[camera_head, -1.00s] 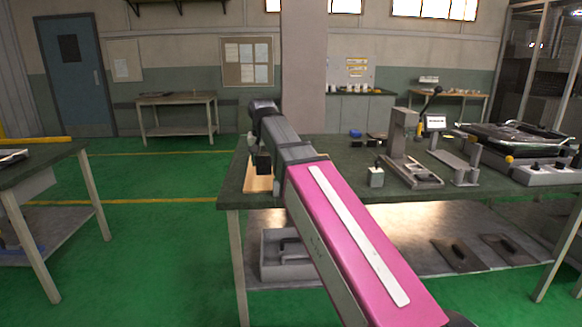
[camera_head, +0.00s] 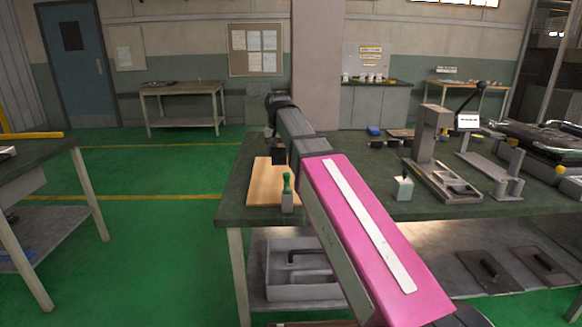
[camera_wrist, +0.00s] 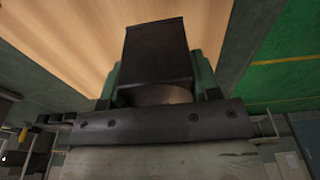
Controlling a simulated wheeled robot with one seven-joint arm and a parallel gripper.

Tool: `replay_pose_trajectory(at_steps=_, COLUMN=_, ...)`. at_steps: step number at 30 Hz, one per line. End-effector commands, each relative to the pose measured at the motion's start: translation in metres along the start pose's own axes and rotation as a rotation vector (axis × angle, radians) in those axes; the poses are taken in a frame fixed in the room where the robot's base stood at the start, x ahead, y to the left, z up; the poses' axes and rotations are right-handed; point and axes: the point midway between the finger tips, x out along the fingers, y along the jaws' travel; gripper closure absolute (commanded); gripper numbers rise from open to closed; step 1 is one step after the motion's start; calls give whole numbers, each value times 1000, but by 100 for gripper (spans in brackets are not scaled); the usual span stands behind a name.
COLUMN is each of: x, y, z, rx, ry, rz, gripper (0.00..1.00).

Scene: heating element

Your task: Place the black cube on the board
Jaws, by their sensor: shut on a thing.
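The black cube (camera_head: 279,155) is at the end of my arm, at the far edge of the wooden board (camera_head: 262,190) in the head view. In the wrist view the dark cube (camera_wrist: 157,52) sits between the green-grey fingers of my gripper (camera_wrist: 157,85), which is shut on it. The pale board (camera_wrist: 60,35) lies beyond and below the cube there. The cube looks held above the board, but the gap is hard to judge. The fingers (camera_head: 277,143) are small and partly hidden by my arm in the head view.
A green-handled tool in a light block (camera_head: 287,192) stands at the board's right edge. A grey bin (camera_head: 300,270) is on the lower shelf.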

Motion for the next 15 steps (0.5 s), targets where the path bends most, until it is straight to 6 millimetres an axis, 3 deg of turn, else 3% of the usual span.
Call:
replay_pose_trajectory(at_steps=6, x=30, y=20, z=-37, rx=2, ry=-1, rz=0, gripper=88)
replay_pose_trajectory(at_steps=15, x=50, y=34, z=-58, rx=0, ry=1, rz=-1, gripper=88)
